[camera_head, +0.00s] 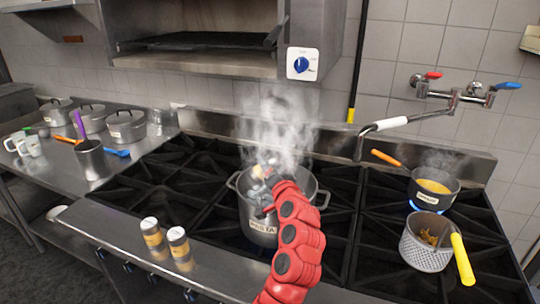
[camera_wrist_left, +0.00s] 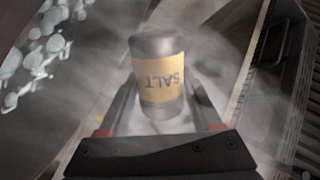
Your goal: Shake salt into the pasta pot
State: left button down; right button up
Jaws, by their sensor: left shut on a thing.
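The pasta pot (camera_head: 262,228), labelled PASTA, stands steaming on the stove in the middle of the head view. My red arm reaches over it from the bottom, and the left gripper (camera_head: 264,178) is above the pot's opening, partly blurred by steam. In the left wrist view the left gripper is shut on the salt shaker (camera_wrist_left: 158,84), with its yellow SALT label upside down and a dark end at the top of the picture. The shaker is hard to make out in the head view. My right gripper is not in view.
Two yellow-labelled shakers (camera_head: 153,238) (camera_head: 180,247) stand on the stove's front ledge. A steaming saucepan (camera_head: 423,199) and a strainer basket (camera_head: 424,254) stand at the right. A faucet (camera_head: 460,98) juts from the wall.

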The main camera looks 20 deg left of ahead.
aim_at(267, 158)
pick_arm(q)
jog(key=m+p, duration=0.2)
jog(key=p, duration=0.2)
jog(key=r+m+p, duration=0.1)
jog(key=m+p, duration=0.1)
jog(key=p, duration=0.2)
jog(key=r+m+p, duration=0.1)
jog(key=p, duration=0.3)
jog(key=shift+s+a+r+m, duration=0.25)
jog(key=shift+s+a+m, duration=0.05)
jog(key=shift+a+m, duration=0.1)
jog(key=m+p, duration=0.2)
jog(key=r+m+p, duration=0.1)
jog(key=m+p, duration=0.3)
jog(key=shift+w+d+r+y+p, duration=0.15)
jog(key=shift+r+y+p, duration=0.15)
jog(key=shift+r, duration=0.1)
jog(key=shift+m+p, duration=0.7)
jog(key=shift+m, duration=0.3)
jog(key=shift+f, duration=0.15)
